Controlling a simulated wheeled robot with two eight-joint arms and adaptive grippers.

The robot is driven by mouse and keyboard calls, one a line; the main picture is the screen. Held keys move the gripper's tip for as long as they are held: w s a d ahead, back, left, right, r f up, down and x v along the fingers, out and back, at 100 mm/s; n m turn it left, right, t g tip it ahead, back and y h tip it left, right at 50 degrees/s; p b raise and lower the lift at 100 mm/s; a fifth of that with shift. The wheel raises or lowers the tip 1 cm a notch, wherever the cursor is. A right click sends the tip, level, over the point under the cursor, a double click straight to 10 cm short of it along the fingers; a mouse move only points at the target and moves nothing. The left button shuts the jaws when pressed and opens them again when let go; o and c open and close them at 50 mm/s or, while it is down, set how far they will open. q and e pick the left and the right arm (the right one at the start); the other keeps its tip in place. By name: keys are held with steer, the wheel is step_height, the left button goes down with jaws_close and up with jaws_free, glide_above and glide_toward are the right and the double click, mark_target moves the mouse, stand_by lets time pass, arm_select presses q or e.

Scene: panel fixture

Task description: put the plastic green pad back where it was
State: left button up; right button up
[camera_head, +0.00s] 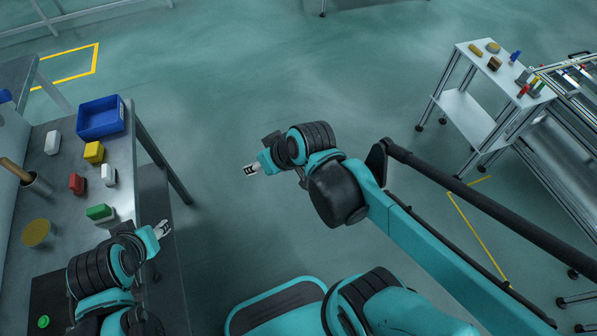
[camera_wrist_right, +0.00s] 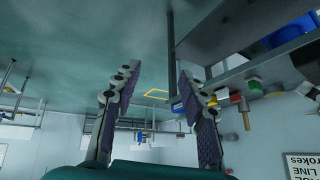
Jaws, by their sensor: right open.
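A green pad-like block (camera_head: 100,212) with a white lower part lies on the grey table at the left in the head view. A green-topped piece (camera_wrist_right: 255,86) also shows at the right in the right wrist view. My left gripper (camera_head: 161,230) is over the table's right edge, right of and a little nearer than the green block, apart from it; its jaw state is unclear. My right gripper (camera_head: 250,170) is over open floor, well right of the table. It is open and empty in the right wrist view (camera_wrist_right: 160,72).
The table (camera_head: 70,255) holds a blue bin (camera_head: 101,118), yellow block (camera_head: 93,152), red block (camera_head: 77,183), white blocks (camera_head: 108,175), a yellow disc (camera_head: 37,233) and a can with a wooden handle (camera_head: 35,185). A green round piece (camera_head: 43,321) lies on a dark plate. A white cart (camera_head: 468,112) stands right.

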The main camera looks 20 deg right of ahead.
steer(key=s+d+m+h, duration=0.2)
steer(key=s+d+h, duration=0.1)
steer(key=s+d, duration=0.3)
steer(key=shift+d+f+m+t, duration=0.3)
steer(key=shift+d+f, duration=0.15)
steer(key=shift+d, duration=0.25)
